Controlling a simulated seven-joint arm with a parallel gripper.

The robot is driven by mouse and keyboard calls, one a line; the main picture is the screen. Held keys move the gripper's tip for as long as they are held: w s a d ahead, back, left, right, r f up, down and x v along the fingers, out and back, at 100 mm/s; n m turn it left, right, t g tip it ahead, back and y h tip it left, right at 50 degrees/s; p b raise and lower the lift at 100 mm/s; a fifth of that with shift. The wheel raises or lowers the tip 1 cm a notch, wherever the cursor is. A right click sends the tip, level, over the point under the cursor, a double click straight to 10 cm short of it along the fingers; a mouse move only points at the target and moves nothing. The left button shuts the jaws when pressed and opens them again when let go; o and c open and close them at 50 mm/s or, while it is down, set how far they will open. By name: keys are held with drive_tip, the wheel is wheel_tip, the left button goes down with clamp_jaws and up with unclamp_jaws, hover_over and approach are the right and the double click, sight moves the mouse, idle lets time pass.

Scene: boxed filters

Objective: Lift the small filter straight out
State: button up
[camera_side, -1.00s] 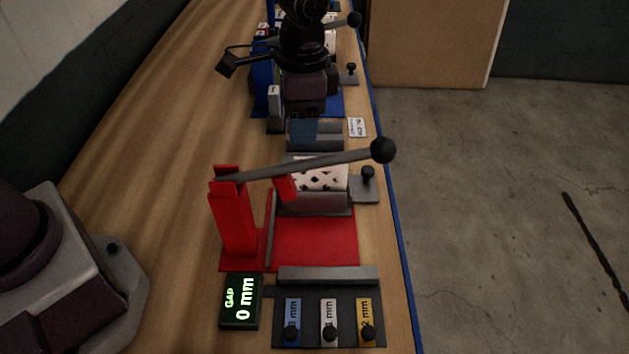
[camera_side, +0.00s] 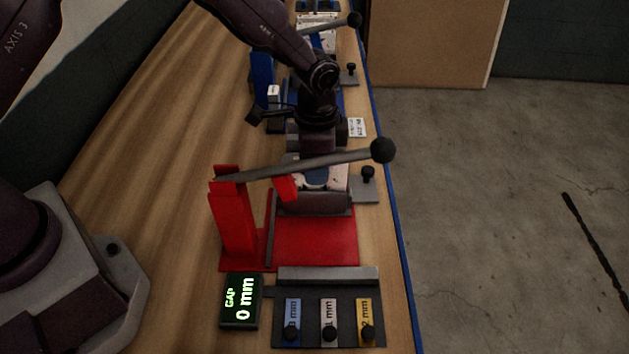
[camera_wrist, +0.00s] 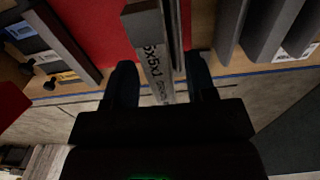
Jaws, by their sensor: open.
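The small filter is a pale box with a lattice face. In the side view only part of the filter (camera_side: 340,180) shows, behind the red fixture's grey bar and under my gripper (camera_side: 317,175). In the wrist view its pale printed edge (camera_wrist: 152,55) runs between the two dark fingers of my gripper (camera_wrist: 160,85). My gripper is open, with one finger on each side of that edge. Whether either finger touches the filter cannot be told. The filter's lower part is hidden.
A red fixture (camera_side: 235,225) holds a long grey lever (camera_side: 310,162) with a black ball (camera_side: 383,150), close in front of my gripper. A display (camera_side: 240,302) reads GAP 0 mm. Labelled gauge pieces (camera_side: 328,315) sit in a dark holder. A blue fixture (camera_side: 262,85) stands behind.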

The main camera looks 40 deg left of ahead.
wheel_tip(320, 180, down, 2)
drive_tip(key=shift+f, duration=0.1)
clamp_jaws()
